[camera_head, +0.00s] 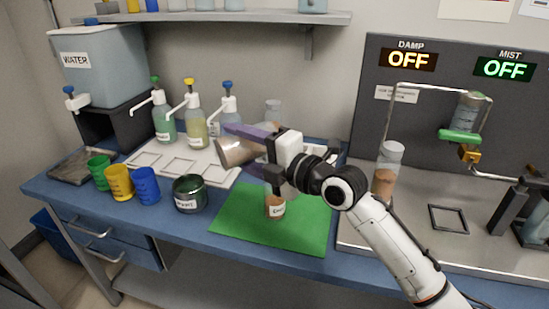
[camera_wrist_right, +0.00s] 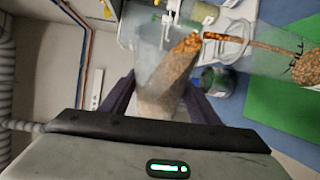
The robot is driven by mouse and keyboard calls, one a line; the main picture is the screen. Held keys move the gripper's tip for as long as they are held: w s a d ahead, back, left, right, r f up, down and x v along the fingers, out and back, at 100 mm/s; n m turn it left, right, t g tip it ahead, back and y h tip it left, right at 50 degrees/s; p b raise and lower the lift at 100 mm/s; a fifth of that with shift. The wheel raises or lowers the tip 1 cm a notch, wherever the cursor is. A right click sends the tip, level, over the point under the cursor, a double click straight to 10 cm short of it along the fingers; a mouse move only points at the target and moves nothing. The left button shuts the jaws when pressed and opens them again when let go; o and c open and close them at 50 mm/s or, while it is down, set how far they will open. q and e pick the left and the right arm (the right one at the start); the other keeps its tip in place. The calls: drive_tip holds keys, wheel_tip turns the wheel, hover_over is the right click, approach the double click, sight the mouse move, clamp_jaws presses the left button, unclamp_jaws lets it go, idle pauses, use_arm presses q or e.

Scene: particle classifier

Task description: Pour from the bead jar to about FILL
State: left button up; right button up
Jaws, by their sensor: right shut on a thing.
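My right gripper (camera_head: 246,149) is shut on the bead jar (camera_head: 233,152), a clear jar of orange-brown beads, tilted over on its side above the green mat (camera_head: 312,222). In the right wrist view, the bead jar (camera_wrist_right: 152,68) has its mouth at the mouth of a clear receiving vessel (camera_wrist_right: 262,62). A thin stream of beads (camera_wrist_right: 256,44) runs down inside that vessel to a heap at its bottom (camera_wrist_right: 308,68). The heap lies close to the FILL mark (camera_wrist_right: 294,58); the exact level is unclear. In the head view, the labelled receiving vessel (camera_head: 274,207) stands on the mat, its upper part hidden by my gripper.
A dark jar (camera_head: 189,194) stands left of the mat. Green, yellow and blue cups (camera_head: 120,182), pump bottles (camera_head: 193,125) and a water tank (camera_head: 101,65) are further left. A tall bead-filled tube (camera_head: 386,172) stands on the metal station to the right.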

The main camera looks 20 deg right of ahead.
drive_tip(key=shift+w+d+r+m+t+y+b, duration=0.15)
drive_tip(key=shift+d+r+m+t+b, duration=0.15)
drive_tip(key=shift+r+m, duration=0.35)
drive_tip(key=shift+s+d+r+m+t+y+b, duration=0.1)
drive_tip(key=shift+d+r+m+t+y+b, duration=0.25)
drive_tip(key=shift+m, duration=0.5)
idle(5.0)
drive_tip(key=shift+a+r+g, duration=0.1)
drive_tip(key=shift+g, duration=0.15)
